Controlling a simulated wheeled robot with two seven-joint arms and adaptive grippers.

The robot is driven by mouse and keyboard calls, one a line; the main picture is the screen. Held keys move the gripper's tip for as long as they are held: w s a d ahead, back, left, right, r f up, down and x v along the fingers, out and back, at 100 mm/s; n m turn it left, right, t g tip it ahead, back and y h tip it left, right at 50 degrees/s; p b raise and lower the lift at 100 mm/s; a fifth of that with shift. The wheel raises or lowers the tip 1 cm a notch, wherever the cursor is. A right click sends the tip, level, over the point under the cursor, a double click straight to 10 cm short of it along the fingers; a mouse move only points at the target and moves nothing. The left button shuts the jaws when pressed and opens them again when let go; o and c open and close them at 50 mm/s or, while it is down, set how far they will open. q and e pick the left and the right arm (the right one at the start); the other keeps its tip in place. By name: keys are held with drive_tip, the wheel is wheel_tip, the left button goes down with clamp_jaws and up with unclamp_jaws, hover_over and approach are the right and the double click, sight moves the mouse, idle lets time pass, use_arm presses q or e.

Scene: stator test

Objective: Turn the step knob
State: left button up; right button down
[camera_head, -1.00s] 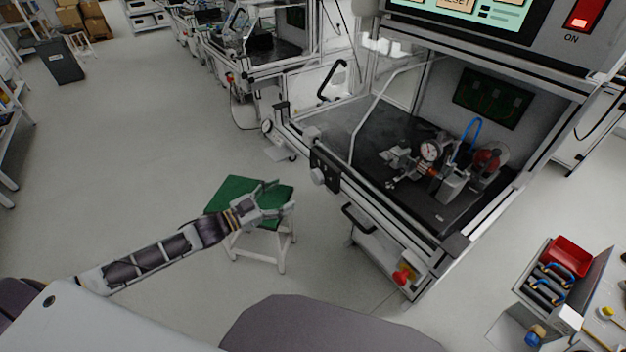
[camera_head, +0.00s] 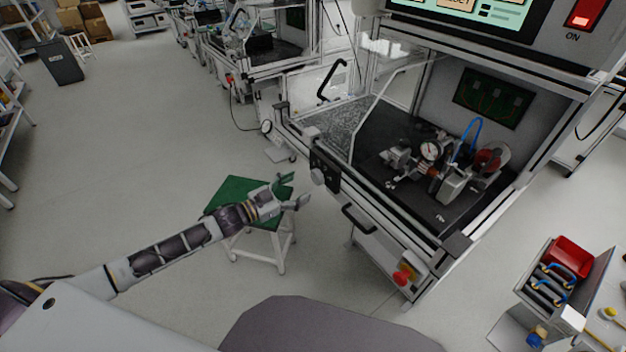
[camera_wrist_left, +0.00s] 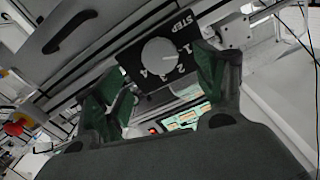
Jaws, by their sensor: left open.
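The step knob (camera_head: 318,176) is a light grey round knob on a black plate (camera_head: 322,160) at the front left edge of the test station. In the left wrist view the knob (camera_wrist_left: 160,52) sits on the black plate marked STEP with numbers around it. My left gripper (camera_head: 296,190) is open and empty, a little to the left of the knob and apart from it. In the left wrist view its green-padded fingers (camera_wrist_left: 165,88) are spread, with the knob ahead between and above them. My right gripper is not in view.
A green-topped stool (camera_head: 225,192) stands under my left gripper. The station's black handle (camera_head: 358,218) and a red emergency button (camera_head: 401,278) are right of and below the knob. A gauge fixture (camera_head: 430,150) stands inside the station. Floor at left is clear.

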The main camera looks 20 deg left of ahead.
sight(314, 179)
use_arm(q)
drive_tip(key=shift+x, duration=3.2)
drive_tip(key=shift+c, duration=0.5)
drive_tip(key=c, duration=0.9)
